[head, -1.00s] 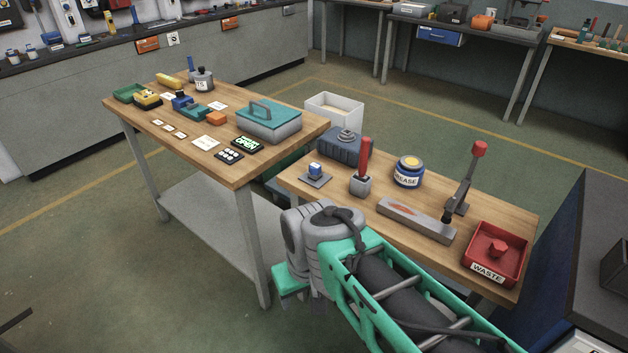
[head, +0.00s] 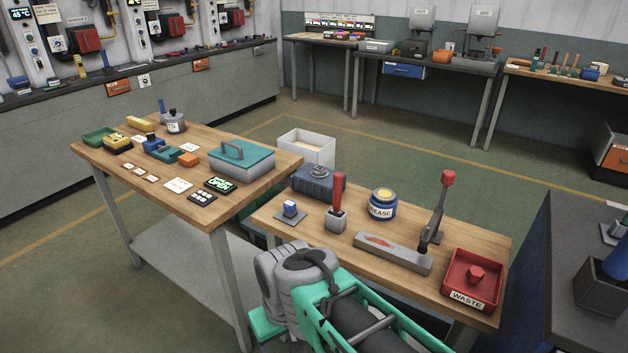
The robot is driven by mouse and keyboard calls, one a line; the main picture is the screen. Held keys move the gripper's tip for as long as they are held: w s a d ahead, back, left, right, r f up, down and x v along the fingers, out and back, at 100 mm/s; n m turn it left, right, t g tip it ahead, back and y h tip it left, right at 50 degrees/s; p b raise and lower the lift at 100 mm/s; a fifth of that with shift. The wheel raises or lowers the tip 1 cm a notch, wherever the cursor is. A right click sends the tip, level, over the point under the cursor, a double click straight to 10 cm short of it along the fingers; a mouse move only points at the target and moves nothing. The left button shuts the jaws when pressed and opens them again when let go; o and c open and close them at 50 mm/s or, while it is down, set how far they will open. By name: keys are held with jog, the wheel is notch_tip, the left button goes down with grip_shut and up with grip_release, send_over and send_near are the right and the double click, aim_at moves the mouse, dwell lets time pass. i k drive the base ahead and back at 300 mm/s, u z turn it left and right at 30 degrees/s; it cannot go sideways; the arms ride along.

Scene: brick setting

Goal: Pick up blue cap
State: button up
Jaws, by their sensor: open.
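A small blue-and-white block-like piece (head: 290,208) stands on a thin grey square plate (head: 291,218) at the left end of the nearer wooden table (head: 340,238). Its blue part may be the blue cap, but it is too small to be sure. My arm (head: 340,310), teal and grey, crosses the bottom of the head view in front of this table. Its fingertips do not show, so my gripper is not in view.
Near the piece stand a dark blue-grey case (head: 318,181), a red-handled tool in a grey holder (head: 337,205), a grease jar (head: 383,204), a lever tool (head: 436,212) and a red waste tray (head: 472,280). A second table (head: 200,205) with a teal-lidded box (head: 241,160) adjoins at left.

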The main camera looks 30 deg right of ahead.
aim_at(289, 206)
jog(key=u, duration=0.65)
jog(key=i, duration=1.35)
jog(key=z, duration=0.55)
